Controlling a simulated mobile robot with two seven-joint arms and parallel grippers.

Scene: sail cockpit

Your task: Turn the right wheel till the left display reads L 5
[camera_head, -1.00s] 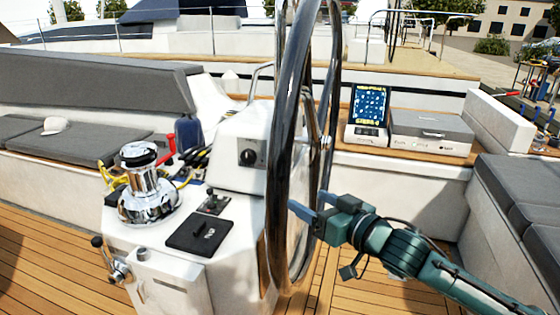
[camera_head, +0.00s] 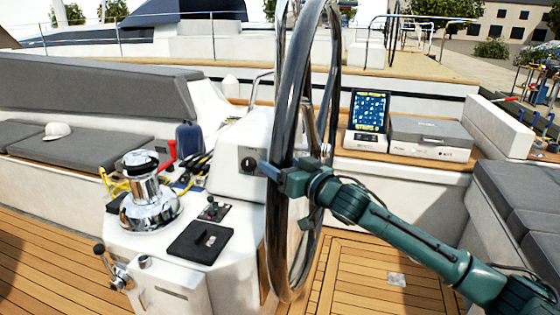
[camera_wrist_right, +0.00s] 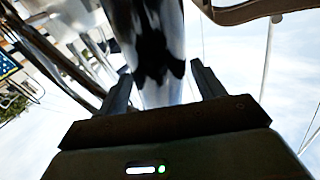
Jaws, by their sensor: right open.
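The large chrome steering wheel (camera_head: 283,215) stands upright, seen nearly edge-on, in the middle of the head view. My right gripper (camera_head: 274,172) is at its near rim, about halfway up. In the right wrist view the shiny rim (camera_wrist_right: 150,35) passes between the two parted fingers of the gripper (camera_wrist_right: 160,72). The fingers are open; whether either touches the rim cannot be told. A blue lit display (camera_head: 369,109) stands behind the wheel to the right, its yellow text too small to read surely. I cannot make out a reading of L. My left gripper is out of view.
The white console (camera_head: 240,130) with a black knob is just left of the wheel. A chrome winch (camera_head: 149,200) stands farther left. A grey case (camera_head: 430,135) sits right of the display. Grey-cushioned benches flank the cockpit; the teak floor (camera_head: 370,275) at right is clear.

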